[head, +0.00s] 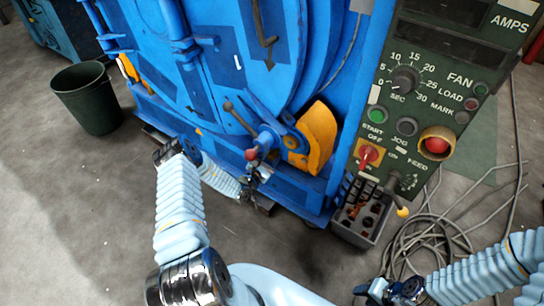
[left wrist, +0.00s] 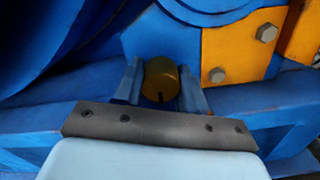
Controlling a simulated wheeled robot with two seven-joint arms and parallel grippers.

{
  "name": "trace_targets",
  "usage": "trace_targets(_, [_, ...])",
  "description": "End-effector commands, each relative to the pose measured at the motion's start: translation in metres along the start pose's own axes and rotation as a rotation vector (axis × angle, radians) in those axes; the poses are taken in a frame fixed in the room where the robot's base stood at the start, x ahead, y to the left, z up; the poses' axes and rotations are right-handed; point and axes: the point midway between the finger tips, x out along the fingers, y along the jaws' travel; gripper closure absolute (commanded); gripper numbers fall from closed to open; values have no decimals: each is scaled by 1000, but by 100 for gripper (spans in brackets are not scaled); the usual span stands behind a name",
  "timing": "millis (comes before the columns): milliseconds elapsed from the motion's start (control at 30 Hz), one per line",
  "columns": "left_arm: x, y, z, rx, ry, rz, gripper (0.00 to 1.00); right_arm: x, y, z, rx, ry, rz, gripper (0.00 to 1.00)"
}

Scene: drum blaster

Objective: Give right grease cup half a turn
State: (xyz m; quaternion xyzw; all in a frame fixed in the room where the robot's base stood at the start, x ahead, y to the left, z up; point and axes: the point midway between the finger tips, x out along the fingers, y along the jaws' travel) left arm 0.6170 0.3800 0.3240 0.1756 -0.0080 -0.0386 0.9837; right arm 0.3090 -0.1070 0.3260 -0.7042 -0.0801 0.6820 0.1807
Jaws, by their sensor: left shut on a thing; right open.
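The right grease cup (left wrist: 161,80) shows in the left wrist view as a round brass cap with a dark slot at its lower edge. It sits low on the blue machine, left of an orange bracket. My left gripper (left wrist: 160,92) is shut on it, one blue finger on each side. In the head view my left gripper (head: 257,178) is at the machine's lower front, below a red-knobbed lever; the cup cannot be made out there. My right gripper (head: 378,291) is open and empty at the lower right, away from the machine.
The blue machine (head: 215,85) fills the back, with an orange bracket (head: 319,135) and red lever knob (head: 252,154) near my left gripper. A control panel (head: 440,65) stands right, above a grey parts box (head: 353,229). Cables (head: 430,240) lie on the floor. A dark bin (head: 87,98) stands left.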

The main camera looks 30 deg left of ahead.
Motion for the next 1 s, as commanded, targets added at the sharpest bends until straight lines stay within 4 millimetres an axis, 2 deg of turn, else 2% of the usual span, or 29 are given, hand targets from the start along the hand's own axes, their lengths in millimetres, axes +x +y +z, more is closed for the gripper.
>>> trace_targets(33, [-2,-5,-4,-4,10,-9,90,1,0,0,0,0,0,57])
trace_targets(267, [-2,-4,-4,-5,11,-8,90,1,0,0,0,0,0,57])
trace_targets(300, [-2,-4,-4,-5,11,-8,53,1,0,0,0,0,0,57])
trace_targets(433, [-2,-3,-3,-4,8,-6,35,0,0,0,0,0,0,57])
trace_targets(767, [-4,0,-2,-3,4,-1,35,0,0,0,0,0,0,57])
trace_targets(867, [-16,0,-2,-4,6,-2,35,-1,0,0,0,0,0,57])
trace_targets(1000, [-46,0,-2,-4,7,0,35,-1,0,0,0,0,0,57])
